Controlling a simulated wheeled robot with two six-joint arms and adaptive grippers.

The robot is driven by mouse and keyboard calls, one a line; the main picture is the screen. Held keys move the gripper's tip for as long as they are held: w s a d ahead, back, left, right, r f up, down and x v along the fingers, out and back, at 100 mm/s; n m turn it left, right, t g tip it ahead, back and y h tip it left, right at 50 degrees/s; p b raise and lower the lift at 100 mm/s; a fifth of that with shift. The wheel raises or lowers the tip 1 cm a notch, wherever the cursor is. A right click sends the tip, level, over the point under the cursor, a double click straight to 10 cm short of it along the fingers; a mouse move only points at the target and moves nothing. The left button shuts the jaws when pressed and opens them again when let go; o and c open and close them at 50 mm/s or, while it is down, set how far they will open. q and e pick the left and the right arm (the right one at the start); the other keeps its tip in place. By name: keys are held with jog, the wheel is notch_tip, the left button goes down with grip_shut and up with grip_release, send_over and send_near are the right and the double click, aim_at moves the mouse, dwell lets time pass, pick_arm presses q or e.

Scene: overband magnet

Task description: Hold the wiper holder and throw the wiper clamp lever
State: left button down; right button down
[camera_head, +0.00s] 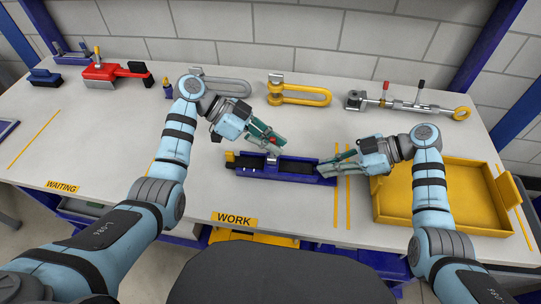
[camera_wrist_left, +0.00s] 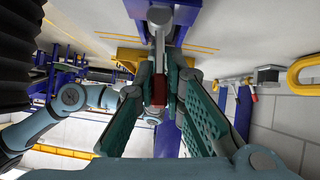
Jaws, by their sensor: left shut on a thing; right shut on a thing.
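The blue wiper holder (camera_head: 290,178) lies on the bench above the WORK label, with a dark strip along it and a yellow piece (camera_head: 231,157) at its left end. My left gripper (camera_head: 280,142) is above the holder's middle, shut on the clamp lever. In the left wrist view the grey lever with its red grip (camera_wrist_left: 159,88) sits between the fingers. In the head view the fingers mostly hide the lever. My right gripper (camera_head: 323,170) is shut on the right end of the wiper holder; its fingertips partly cover that end.
A yellow tray (camera_head: 470,162) stands right of the holder, under my right arm. Along the back are a red tool (camera_head: 103,73), a grey shackle (camera_head: 225,86), a yellow shackle (camera_head: 300,96) and a turnbuckle-like rod (camera_head: 405,106). The bench left of the holder is clear.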

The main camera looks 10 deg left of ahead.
pick_arm(q)
jog(key=shift+w+n+g, duration=0.4)
jog(key=shift+n+g, duration=0.1)
jog(key=shift+g, duration=0.1)
jog(key=shift+w+f, duration=0.1)
jog(key=shift+w+f+n+g, duration=0.1)
jog(key=shift+w+n+g, duration=0.15)
jog(key=shift+n+g, duration=0.25)
jog(key=c, duration=1.6)
grip_release()
